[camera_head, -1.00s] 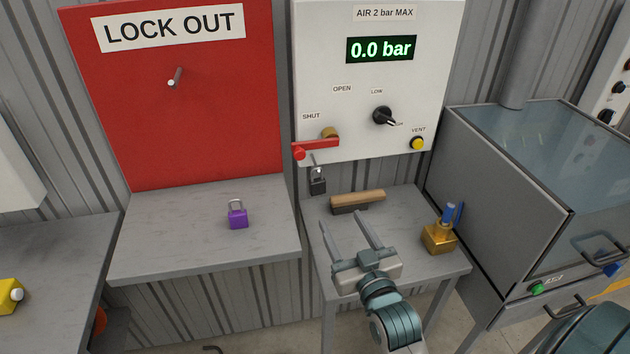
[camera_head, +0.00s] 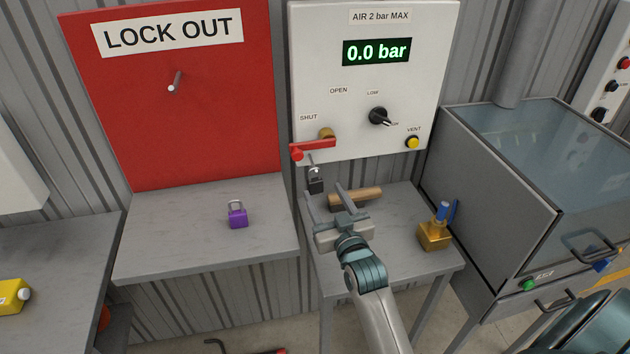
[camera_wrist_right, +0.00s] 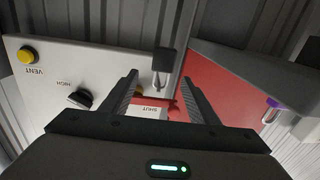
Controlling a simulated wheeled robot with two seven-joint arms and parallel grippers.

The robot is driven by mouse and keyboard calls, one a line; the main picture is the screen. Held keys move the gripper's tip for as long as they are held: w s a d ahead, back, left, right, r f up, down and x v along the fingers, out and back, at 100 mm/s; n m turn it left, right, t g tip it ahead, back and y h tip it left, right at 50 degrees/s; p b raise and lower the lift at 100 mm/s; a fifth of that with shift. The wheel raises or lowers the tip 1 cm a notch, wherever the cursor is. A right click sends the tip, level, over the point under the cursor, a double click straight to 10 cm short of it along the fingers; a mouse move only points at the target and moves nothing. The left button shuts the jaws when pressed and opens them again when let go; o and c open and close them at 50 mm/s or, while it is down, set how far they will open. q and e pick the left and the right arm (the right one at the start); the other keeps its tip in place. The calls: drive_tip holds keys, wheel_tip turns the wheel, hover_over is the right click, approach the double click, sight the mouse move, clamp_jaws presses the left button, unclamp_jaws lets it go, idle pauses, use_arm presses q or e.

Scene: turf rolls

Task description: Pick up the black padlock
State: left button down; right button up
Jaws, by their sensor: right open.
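The black padlock (camera_head: 315,185) hangs by its shackle just below the red valve handle (camera_head: 312,149) on the white air panel. It also shows in the right wrist view (camera_wrist_right: 164,61), where the picture is upside down and the padlock lies between and beyond the fingertips. My right gripper (camera_head: 323,191) is open, its fingers pointing toward the padlock. In the right wrist view the space between its fingers (camera_wrist_right: 159,80) is empty. I cannot tell the exact gap to the padlock. My left gripper is not in view.
A wooden-handled tool (camera_head: 356,198) and a brass block with blue parts (camera_head: 434,236) stand on the small grey table under the panel. A purple padlock (camera_head: 237,217) sits on the left shelf below the red lock-out board (camera_head: 215,120). A glass-topped cabinet (camera_head: 490,180) stands at right.

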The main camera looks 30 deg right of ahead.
sight(316, 183)
drive_tip(key=shift+w+d, duration=0.2)
drive_tip(key=shift+w, duration=0.85)
drive_tip(key=shift+w+p, duration=0.45)
drive_tip(key=w+p, duration=0.1)
drive_tip(key=w, duration=0.1)
drive_tip(key=shift+w+d+f, duration=0.1)
drive_tip(key=shift+w+f, duration=0.05)
drive_tip(key=shift+w, duration=0.2)
drive_tip(key=shift+w+d+f+p, duration=0.15)
drive_tip(key=shift+w+p, duration=0.2)
drive_tip(key=shift+w, duration=0.4)
drive_tip(key=c, duration=1.3)
